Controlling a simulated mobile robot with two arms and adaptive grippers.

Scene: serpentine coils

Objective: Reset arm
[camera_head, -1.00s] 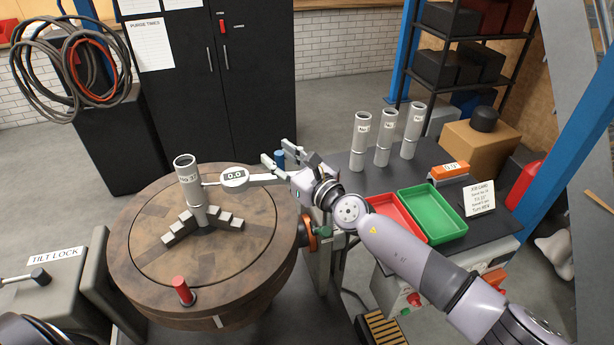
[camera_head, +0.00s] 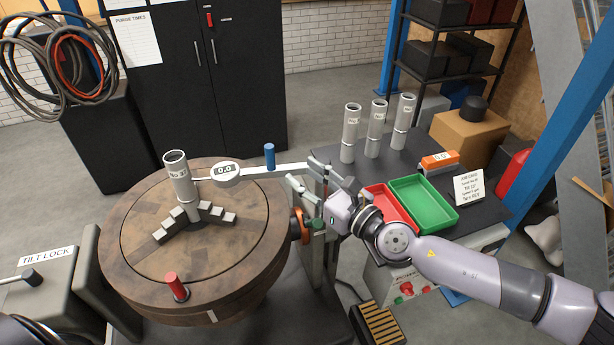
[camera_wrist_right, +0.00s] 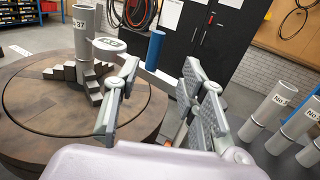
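My right gripper (camera_head: 318,188) is open and empty, with its arm coming in from the right. It sits to the right of the round turntable, near the post that carries the gauge arm. Its spread fingers (camera_wrist_right: 155,105) also show in the right wrist view, with nothing between them. A blue knob (camera_head: 269,156) stands on the gauge arm, left of and beyond the fingers. The dial gauge (camera_head: 226,172) reads 0.0 and sits beside the grey tube (camera_head: 179,178) upright on the turntable (camera_head: 140,245). My left gripper is out of view; only a dark piece of my arm shows at the bottom left corner.
Several grey tubes (camera_head: 376,128) stand on the bench at the right, behind a red tray (camera_head: 388,208) and a green tray (camera_head: 424,203). A red peg (camera_head: 176,287) stands on the turntable's front. A tilt lock box (camera_head: 45,285) is at the left.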

